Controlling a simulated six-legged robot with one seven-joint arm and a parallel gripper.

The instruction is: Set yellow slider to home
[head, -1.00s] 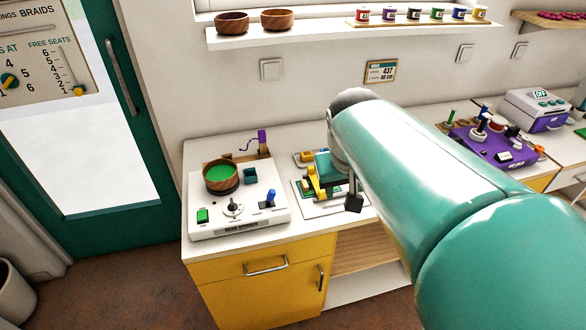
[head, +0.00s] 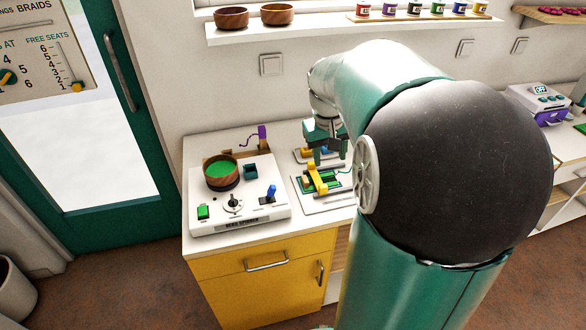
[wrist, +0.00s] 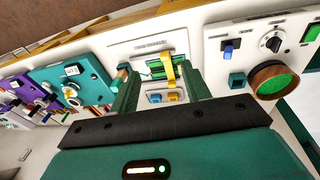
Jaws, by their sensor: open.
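The yellow slider (head: 317,179) is a yellow bar lying across a green and dark railed device on a white base plate (head: 325,205), on the counter right of the bead spinner. It also shows in the wrist view (wrist: 170,69), towards the right end of the green device (wrist: 157,69). My gripper (head: 329,157) points down above the back part of this device, apart from the slider. In the wrist view my gripper (wrist: 158,82) has its two green fingers spread with nothing between them. I cannot read a home mark.
The white bead spinner (head: 240,200) with a wooden bowl (head: 221,171) stands left of the device. Small blue and yellow parts (wrist: 165,98) sit just behind the device. A teal board (wrist: 88,80) stands on its other side. The wall rises close behind the counter.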

